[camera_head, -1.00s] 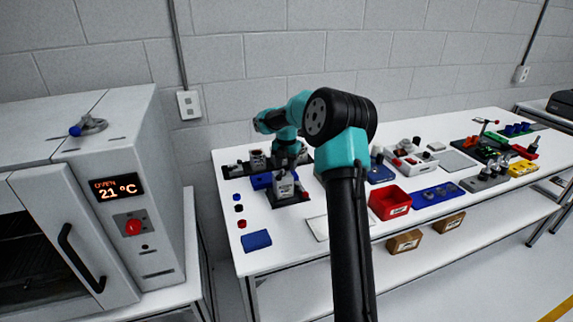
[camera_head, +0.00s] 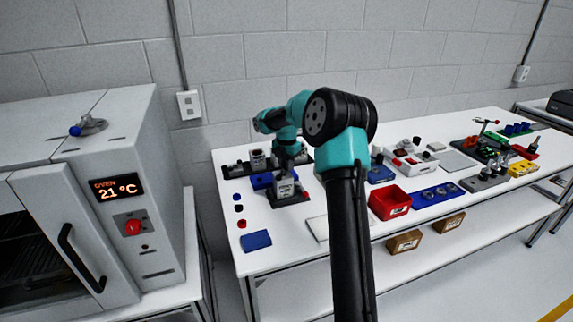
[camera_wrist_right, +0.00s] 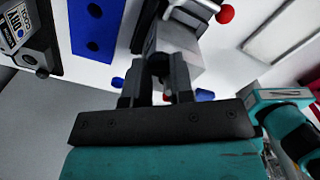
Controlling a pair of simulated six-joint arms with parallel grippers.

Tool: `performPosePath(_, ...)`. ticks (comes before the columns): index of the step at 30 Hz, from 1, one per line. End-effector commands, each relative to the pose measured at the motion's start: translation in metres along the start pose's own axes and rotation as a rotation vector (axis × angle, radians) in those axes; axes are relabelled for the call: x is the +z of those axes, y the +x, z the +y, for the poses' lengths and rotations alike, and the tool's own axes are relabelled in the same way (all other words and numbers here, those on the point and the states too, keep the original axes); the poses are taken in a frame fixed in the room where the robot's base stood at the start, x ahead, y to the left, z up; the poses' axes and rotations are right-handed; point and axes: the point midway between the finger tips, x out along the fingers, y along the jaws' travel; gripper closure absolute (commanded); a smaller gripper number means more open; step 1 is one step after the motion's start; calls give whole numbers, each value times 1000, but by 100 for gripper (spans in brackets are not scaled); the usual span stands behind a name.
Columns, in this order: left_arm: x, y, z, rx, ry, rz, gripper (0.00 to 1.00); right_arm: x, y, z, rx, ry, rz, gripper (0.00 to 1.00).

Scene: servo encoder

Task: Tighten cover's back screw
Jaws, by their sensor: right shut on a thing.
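The grey servo unit (camera_head: 285,189) stands in a black fixture on the white bench, directly below my right gripper (camera_head: 285,172). In the right wrist view, the grey unit (camera_wrist_right: 180,45) lies just beyond the fingertips of the gripper (camera_wrist_right: 158,78). The fingers are shut on a small dark rounded part (camera_wrist_right: 158,64) at the unit. The fingers and the steep angle hide most of it, so I cannot tell the screw's head or how deep it sits. My left gripper is not in view.
A blue plate with holes (camera_wrist_right: 92,28) lies beside the fixture. A second grey unit (camera_head: 257,160) stands behind. A red bin (camera_head: 389,203) is to the right, and a blue block (camera_head: 256,240) lies at the front left. An oven (camera_head: 120,200) stands left of the bench.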

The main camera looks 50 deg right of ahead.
Motion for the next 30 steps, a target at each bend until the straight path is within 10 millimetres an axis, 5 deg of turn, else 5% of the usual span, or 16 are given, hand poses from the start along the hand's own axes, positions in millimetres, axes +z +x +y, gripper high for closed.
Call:
performPosePath(7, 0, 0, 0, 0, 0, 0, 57, 0, 0, 0, 0, 170, 0, 100)
performPosePath(18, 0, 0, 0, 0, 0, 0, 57, 0, 0, 0, 0, 196, 0, 100)
performPosePath(19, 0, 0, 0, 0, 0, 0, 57, 0, 0, 0, 0, 196, 0, 76)
performPosePath(27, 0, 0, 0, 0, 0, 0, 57, 0, 0, 0, 0, 196, 0, 52)
performPosePath(30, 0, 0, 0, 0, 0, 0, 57, 0, 0, 0, 0, 195, 0, 52)
